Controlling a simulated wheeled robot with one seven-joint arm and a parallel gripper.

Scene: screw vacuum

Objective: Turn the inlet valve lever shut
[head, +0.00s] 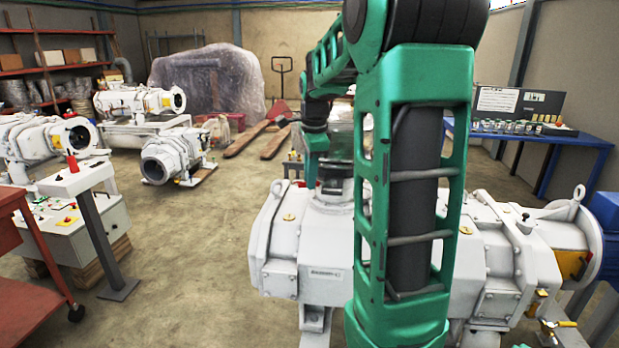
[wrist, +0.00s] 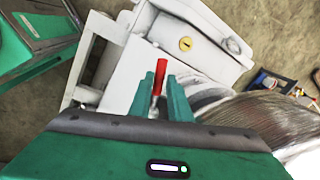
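A red lever handle (wrist: 160,75) on a short metal stem shows in the wrist view, in front of a white machine surface. My gripper (wrist: 162,84) has one green finger on each side of the handle near the fingertips. I cannot tell whether the fingers touch it. In the head view my gripper (head: 312,172) hangs beside the white vacuum pump (head: 305,275), close to its dark top fitting (head: 333,188). My own arm hides much of the pump there, and the lever is not clear in that view.
A yellow-handled valve (head: 557,325) sits low at the right. A blue workbench (head: 560,137) stands at the back right. White control cabinet (head: 75,225), red cart (head: 30,290) and other pumps (head: 170,155) stand at the left. The floor between is clear.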

